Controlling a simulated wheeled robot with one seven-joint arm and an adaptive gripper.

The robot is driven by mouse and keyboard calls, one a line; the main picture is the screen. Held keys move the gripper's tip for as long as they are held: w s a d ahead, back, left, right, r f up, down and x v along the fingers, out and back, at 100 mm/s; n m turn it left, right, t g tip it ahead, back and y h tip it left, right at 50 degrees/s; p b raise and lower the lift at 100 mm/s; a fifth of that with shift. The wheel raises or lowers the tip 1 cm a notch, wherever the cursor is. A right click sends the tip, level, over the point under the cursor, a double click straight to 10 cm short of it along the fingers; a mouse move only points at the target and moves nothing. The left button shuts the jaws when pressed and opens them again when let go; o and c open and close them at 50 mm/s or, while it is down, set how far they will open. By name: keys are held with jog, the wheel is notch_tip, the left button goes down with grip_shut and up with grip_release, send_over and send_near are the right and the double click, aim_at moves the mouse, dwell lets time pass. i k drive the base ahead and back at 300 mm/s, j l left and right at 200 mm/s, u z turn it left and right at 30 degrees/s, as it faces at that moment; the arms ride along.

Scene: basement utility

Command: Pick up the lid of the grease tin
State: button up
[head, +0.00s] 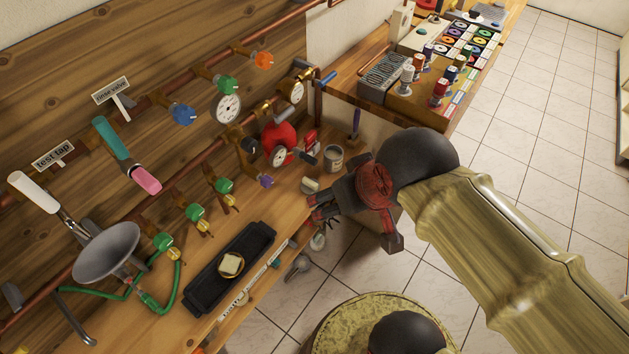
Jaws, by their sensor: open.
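A small grey tin (333,158) with a pale label stands upright at the right end of the wooden bench; it looks like the grease tin, and its top appears uncovered. Left of and nearer than the tin, a small grey disc with a cream knob (311,185) rests on the bench. It looks like the lid, though it is too small to be sure. My gripper (316,209) is open and seems empty. Its fingers point left, just below the lid in the picture, and contact cannot be told. The gripper body hides part of the bench's right end.
Copper pipes with valves and gauges (228,108) run along the wooden wall behind the bench. A red pump-like fitting (280,138) is close behind the lid. A black tray (212,291) holding a yellowish block lies left. A second table (362,66) with spools stands at upper right.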

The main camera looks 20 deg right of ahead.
aim_at(309, 186)
jog(key=i+l+u, duration=0.1)
jog(key=u, duration=0.35)
jog(key=i+l+u, duration=0.15)
jog(key=u, duration=0.3)
jog(key=i, duration=0.1)
